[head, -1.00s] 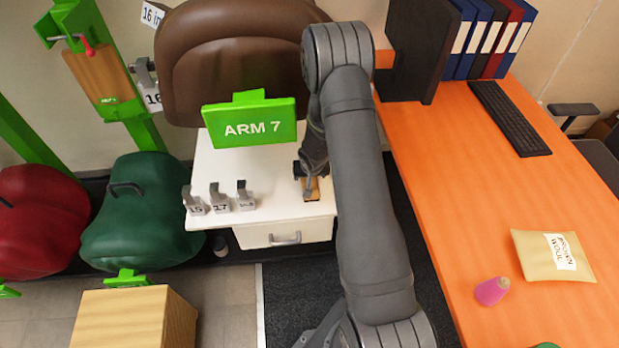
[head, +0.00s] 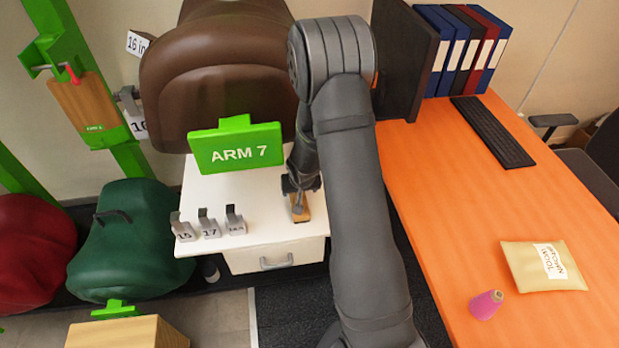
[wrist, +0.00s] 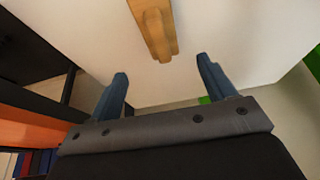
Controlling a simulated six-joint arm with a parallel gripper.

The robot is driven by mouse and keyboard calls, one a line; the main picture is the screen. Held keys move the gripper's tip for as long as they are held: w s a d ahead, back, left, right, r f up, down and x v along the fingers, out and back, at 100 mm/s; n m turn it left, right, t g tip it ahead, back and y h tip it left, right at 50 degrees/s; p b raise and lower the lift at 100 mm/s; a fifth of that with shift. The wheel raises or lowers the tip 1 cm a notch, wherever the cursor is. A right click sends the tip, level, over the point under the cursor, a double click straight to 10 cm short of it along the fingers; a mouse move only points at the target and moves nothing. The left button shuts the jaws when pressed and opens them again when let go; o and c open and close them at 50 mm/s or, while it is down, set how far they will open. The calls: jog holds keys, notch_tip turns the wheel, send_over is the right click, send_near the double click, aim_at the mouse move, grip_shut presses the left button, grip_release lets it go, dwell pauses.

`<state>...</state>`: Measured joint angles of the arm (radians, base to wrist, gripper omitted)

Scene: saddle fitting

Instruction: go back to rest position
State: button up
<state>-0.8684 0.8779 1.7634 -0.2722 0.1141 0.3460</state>
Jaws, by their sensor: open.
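My gripper (head: 297,195) is over the right part of the white cabinet top (head: 215,180), below the brown saddle (head: 220,75). In the wrist view my gripper (wrist: 160,85) has its two blue fingers spread wide, with nothing between them. A small wooden block (head: 301,208) lies on the cabinet top by my gripper. It also shows in the wrist view as a wooden piece (wrist: 153,25) beyond the fingertips, apart from them. The head view partly hides the block behind the gripper.
Grey numbered clips (head: 209,225) stand in a row on the cabinet's front left. A green ARM 7 sign (head: 237,148) stands behind them.

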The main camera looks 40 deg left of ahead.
jog(key=x, duration=1.2)
jog(key=shift+f, duration=0.1)
dwell(0.4)
jog(key=shift+f, duration=0.1)
notch_tip(320, 180, up, 2)
jog(key=shift+r, duration=0.15)
notch_tip(320, 180, up, 2)
jog(key=shift+r, duration=0.2)
jog(key=w+d+r+m, duration=0.1)
jog(key=w+d+r, duration=0.2)
jog(key=d, duration=0.3)
jog(key=w+d+r+m, duration=0.1)
jog(key=w+d+r, duration=0.3)
jog(key=d+r, duration=0.2)
jog(key=w+d+r+m+h, duration=0.1)
jog(key=w+d+r, duration=0.2)
jog(key=d, duration=0.5)
jog(key=shift+w+r+m+t, duration=0.3)
jog(key=shift+w+r+m, duration=0.1)
jog(key=shift+r, duration=0.45)
dwell(0.9)
